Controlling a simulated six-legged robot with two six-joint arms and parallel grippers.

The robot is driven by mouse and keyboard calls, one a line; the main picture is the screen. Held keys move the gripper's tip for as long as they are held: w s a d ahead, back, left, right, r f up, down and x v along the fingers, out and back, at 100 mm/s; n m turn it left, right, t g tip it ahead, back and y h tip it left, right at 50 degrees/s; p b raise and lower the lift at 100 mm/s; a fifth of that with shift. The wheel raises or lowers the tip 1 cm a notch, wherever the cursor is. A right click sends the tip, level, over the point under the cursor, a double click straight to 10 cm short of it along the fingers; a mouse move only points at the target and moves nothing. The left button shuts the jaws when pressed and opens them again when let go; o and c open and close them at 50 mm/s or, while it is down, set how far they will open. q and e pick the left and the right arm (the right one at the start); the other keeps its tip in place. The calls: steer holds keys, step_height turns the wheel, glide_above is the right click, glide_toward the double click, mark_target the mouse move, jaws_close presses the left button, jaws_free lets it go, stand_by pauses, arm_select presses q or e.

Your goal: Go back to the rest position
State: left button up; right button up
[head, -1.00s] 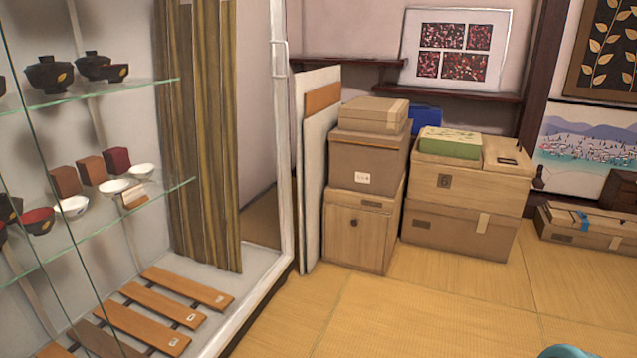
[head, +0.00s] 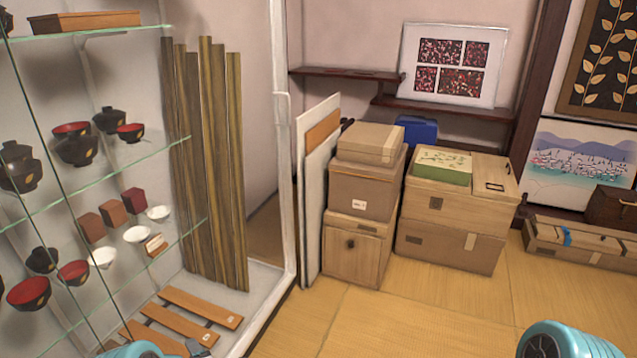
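Two teal rounded parts of my own body show at the bottom edge, one at lower left and one at lower right. No object is seen in my hold.
A glass display cabinet with bowls on its shelves (head: 100,205) fills the left side. Stacked boxes (head: 366,190) and wooden chests (head: 455,215) stand against the back wall. A long low box (head: 580,246) lies at right. The tatami floor (head: 420,315) in front is clear.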

arm_select(q)
steer(key=s+d+r+m+h+p, duration=0.4)
steer(key=d+r+m+h+p, duration=0.1)
steer(key=r, duration=0.1)
steer(key=s+d+m+g+h+p, duration=0.1)
steer(key=s+d+m+g+h, duration=0.3)
steer(key=s, duration=0.9)
steer(key=s+d+f+m+g+h+p, duration=0.1)
steer(key=s+d+m+g+h, duration=0.3)
steer(key=s+d+m, duration=0.6)
steer(key=s+m+g, duration=0.2)
steer(key=s, duration=0.2)
steer(key=shift+d+f+g, duration=0.25)
steer(key=shift+d+g, duration=0.05)
steer(key=shift+g, duration=0.1)
steer(key=c, duration=0.4)
steer(key=shift+o, duration=0.2)
steer(key=shift+a, duration=0.1)
arm_select(e)
step_height(320, 180, up, 9)
steer(key=s, duration=0.1)
steer(key=shift+s+a+g, duration=0.3)
steer(key=shift+a+g, duration=0.1)
